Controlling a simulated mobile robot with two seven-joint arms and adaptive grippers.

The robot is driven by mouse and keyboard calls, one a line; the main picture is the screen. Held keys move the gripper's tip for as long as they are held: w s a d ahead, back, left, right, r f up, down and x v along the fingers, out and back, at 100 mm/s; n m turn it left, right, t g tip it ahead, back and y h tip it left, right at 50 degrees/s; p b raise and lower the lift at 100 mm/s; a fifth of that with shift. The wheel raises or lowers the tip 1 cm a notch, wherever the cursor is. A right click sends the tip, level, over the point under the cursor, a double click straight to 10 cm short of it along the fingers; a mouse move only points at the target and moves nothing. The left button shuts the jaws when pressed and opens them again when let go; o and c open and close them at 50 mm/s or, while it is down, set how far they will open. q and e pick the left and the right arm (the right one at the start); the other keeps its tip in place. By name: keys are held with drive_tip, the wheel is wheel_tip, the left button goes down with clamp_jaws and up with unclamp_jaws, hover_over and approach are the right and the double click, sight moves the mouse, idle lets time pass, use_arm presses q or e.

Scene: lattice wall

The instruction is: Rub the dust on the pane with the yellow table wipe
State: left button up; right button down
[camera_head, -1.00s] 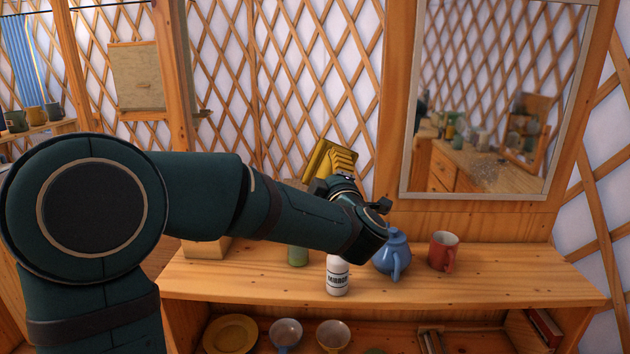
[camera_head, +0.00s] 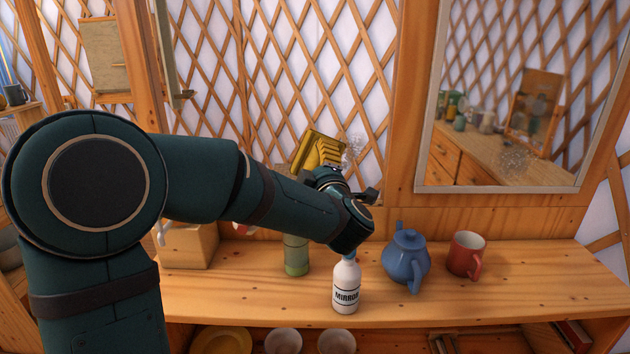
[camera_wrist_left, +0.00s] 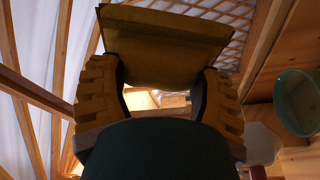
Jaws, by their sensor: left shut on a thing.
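The yellow table wipe (camera_head: 318,150) is in my left gripper (camera_head: 328,174), raised in front of the lattice wall above the counter. In the left wrist view the wipe (camera_wrist_left: 180,45) spans the space between both fingers, which are shut on it. A whitish speckled dust patch (camera_head: 353,148) shows just right of the wipe against the lattice; I cannot tell whether the wipe touches that surface. The framed mirror pane (camera_head: 490,90) stands to the right, apart from the wipe, with a pale speckled patch (camera_head: 515,160) low in it. My right gripper is not in view.
On the counter (camera_head: 220,295) below stand a white bottle (camera_head: 346,288), a green container (camera_head: 296,256), a blue teapot (camera_head: 406,258), a red mug (camera_head: 467,254) and a wooden box (camera_head: 187,245). The counter's front right is clear.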

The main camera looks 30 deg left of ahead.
use_arm(q)
drive_tip(key=shift+w+a+f, duration=0.1)
drive_tip(key=shift+w+f, duration=0.05)
drive_tip(key=shift+f, duration=0.4)
drive_tip(key=shift+w+f, duration=0.1)
drive_tip(key=shift+f, duration=0.45)
drive_tip(key=w+a, duration=0.1)
drive_tip(key=w, duration=0.2)
drive_tip(key=w+a, duration=0.1)
drive_tip(key=shift+w+a+p, duration=0.15)
drive_tip(key=shift+a+p, duration=0.15)
drive_tip(key=shift+p, duration=0.1)
drive_tip(key=shift+w+a, duration=0.45)
drive_tip(key=shift+w, duration=0.35)
